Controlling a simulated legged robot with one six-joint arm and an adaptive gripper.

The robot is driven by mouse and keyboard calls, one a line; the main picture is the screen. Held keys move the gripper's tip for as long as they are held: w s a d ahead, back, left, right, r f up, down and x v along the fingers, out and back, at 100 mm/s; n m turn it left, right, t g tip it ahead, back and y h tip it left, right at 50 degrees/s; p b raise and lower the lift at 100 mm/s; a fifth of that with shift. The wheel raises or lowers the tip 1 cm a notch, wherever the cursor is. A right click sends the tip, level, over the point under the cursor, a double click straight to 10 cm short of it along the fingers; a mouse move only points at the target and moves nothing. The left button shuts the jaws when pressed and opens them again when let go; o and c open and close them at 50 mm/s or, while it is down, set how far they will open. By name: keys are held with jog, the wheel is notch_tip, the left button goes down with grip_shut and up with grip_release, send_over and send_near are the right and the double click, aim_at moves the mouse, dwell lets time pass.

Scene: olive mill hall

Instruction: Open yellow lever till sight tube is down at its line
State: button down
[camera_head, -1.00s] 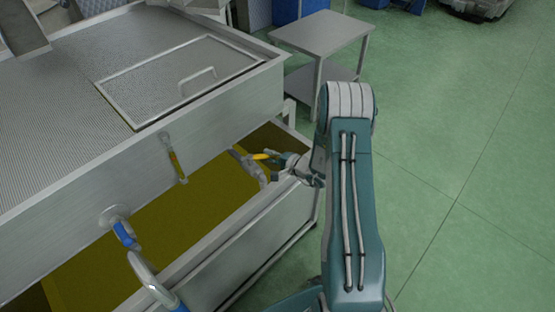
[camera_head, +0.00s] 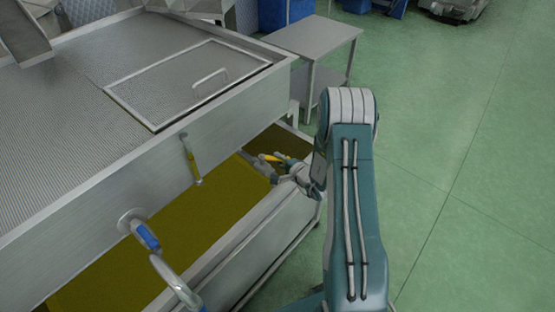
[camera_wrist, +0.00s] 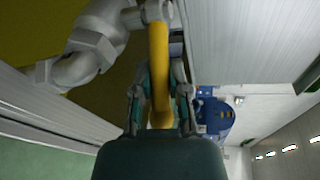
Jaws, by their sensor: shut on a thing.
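The yellow lever (camera_head: 270,158) sits on a grey metal valve at the right end of the tank front; in the wrist view the lever (camera_wrist: 158,70) runs up between my fingers. My gripper (camera_head: 287,163) is shut on the lever; in the wrist view a finger lies on each side of it. The grey valve body (camera_wrist: 85,55) is left of the lever. The sight tube (camera_head: 191,160) stands upright on the tank front, left of the valve. It shows yellow inside; its exact level and its line are too small to read.
The steel tank (camera_head: 120,170) has a lidded mesh top. Below it is an open trough (camera_head: 215,262) with a yellow-olive inside. A blue-handled valve and hose (camera_head: 145,235) stick out at left. A steel side table (camera_head: 315,38) stands behind. The green floor at right is clear.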

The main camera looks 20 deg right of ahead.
jog(key=shift+s+d+f, duration=0.1)
jog(key=shift+s+f, duration=0.05)
jog(key=shift+f, duration=0.1)
jog(key=c, duration=0.7)
grip_release()
jog(key=shift+o, duration=0.4)
jog(key=shift+d, duration=0.1)
jog(key=shift+r, duration=0.15)
jog(key=v, duration=1.1)
jog(key=shift+s, duration=0.4)
jog(key=shift+d, duration=0.1)
